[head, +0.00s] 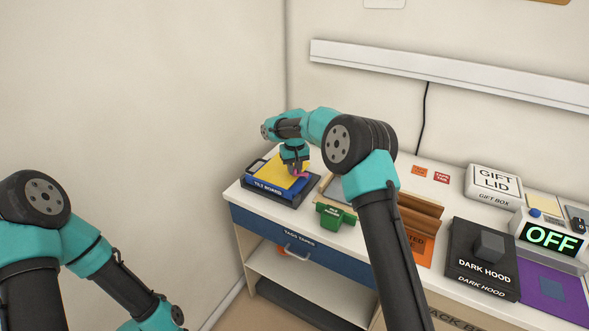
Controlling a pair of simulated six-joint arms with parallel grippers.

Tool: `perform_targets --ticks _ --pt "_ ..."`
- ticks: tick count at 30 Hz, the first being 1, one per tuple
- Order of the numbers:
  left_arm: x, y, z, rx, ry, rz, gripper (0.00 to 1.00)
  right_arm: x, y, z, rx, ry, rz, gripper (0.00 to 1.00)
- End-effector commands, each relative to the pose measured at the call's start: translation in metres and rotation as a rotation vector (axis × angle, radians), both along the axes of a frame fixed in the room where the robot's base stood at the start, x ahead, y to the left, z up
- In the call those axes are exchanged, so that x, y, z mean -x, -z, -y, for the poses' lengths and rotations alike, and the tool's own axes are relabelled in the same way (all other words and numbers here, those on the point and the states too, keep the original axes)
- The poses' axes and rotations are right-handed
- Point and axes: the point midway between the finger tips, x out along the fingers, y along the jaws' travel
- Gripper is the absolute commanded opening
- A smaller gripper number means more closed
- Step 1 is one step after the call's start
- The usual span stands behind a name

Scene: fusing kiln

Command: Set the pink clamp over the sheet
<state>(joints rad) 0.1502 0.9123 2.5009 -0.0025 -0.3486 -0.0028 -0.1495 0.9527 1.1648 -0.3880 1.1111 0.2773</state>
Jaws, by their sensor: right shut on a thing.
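The pink clamp (300,174) is held in my right gripper (296,171), which points down over the right part of the yellow sheet (273,174). The sheet lies on the blue tilt board (262,187) at the left end of the counter. The arm hides part of the clamp. I cannot tell whether the clamp touches the sheet. My left arm is at the lower left, and its gripper is outside the view.
A green block (334,217) and a brown grooved rack (418,217) stand right of the board. Further right are a dark hood (484,262), a gift box (493,184) and a display reading OFF (550,238). A drawer (300,245) is under the counter.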

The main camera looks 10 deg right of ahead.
Motion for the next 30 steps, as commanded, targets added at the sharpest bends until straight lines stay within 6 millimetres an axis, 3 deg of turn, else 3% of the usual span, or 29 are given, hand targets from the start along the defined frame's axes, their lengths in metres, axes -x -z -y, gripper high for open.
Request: perform_targets --ticks 12,13,20,30 --pt "0.0000 0.0000 0.0000 0.000 0.000 0.000 0.43 -0.0007 -0.0009 0.0004 0.000 0.010 0.002 0.00" --pt "0.0000 0.0000 0.0000 0.000 0.000 0.000 0.43 -0.0007 -0.0009 0.0004 0.000 0.010 0.002 0.23" --pt "0.0000 0.0000 0.0000 0.000 0.000 0.000 0.43 -0.0005 -0.0005 0.0003 0.000 0.009 0.001 0.45" --pt "0.0000 0.0000 0.0000 0.000 0.000 0.000 0.43 -0.0006 -0.0026 0.0002 0.000 0.009 0.001 0.47"
